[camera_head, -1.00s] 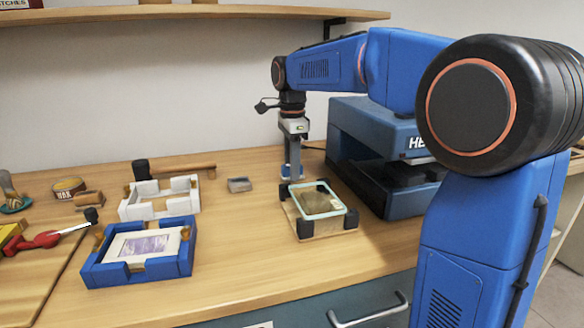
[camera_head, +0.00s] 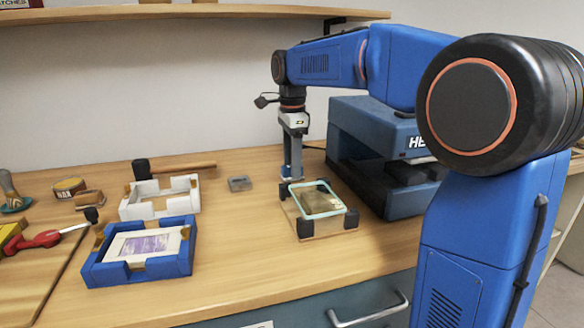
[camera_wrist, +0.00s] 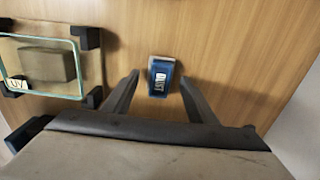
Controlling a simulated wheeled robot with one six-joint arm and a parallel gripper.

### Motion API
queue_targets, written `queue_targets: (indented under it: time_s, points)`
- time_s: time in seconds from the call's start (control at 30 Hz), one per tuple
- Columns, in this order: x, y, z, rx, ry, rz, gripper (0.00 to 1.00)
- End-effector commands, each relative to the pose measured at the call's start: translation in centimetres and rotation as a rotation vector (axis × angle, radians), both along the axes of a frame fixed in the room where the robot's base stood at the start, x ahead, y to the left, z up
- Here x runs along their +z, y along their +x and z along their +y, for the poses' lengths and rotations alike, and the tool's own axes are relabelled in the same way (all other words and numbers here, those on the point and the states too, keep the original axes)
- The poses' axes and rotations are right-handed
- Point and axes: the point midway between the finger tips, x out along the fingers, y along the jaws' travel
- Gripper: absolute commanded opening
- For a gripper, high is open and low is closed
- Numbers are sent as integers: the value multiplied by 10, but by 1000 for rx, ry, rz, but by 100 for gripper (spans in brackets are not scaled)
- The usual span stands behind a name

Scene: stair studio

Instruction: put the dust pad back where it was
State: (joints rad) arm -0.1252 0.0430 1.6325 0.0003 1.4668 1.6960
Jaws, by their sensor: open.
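The dust pad, a small blue block (camera_wrist: 161,77) with a white label reading DUST, stands on the wooden bench in the wrist view. In the head view only a bit of blue (camera_head: 286,172) shows by my fingers, beside the glass frame. My gripper (camera_wrist: 159,88) is open, with one finger on each side of the pad in the wrist view and gaps visible on both sides. In the head view my gripper (camera_head: 292,172) points down at the back left corner of the glass frame; whether the fingers reach around the pad is hard to tell there.
A small grey block (camera_head: 239,183), a white tray (camera_head: 160,204) and a blue tray (camera_head: 190,260) stand left. Bench between is clear.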

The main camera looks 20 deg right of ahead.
Motion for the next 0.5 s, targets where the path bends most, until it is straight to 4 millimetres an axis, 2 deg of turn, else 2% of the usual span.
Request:
queue_targets:
  time_s: [0.3, 0.5]
  points:
    - [62, 1, 0, 0, 0, -3, 52]
    - [91, 1, 0, 0, 0, -1, 52]
